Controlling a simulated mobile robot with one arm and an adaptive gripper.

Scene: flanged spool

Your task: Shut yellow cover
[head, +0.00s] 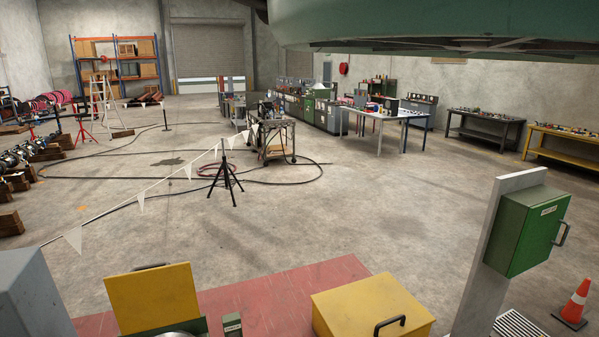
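A yellow cover (153,299) stands raised, close to upright, at the bottom left, with a dark handle at its top edge. It is at the back of a green box (199,326), whose open top shows part of a round metal thing (175,335). A second yellow cover (365,300) lies flat at the bottom centre right, with a black handle (389,324) near its front edge. It looks shut; what is under it is cut off by the frame. My gripper is not in view.
A small green box (232,325) stands between the two covers. A grey block (30,295) is at the left edge. A pale post (492,255) carries a green cabinet (527,230); an orange cone (574,305) stands right. Red floor (270,288) lies behind the covers.

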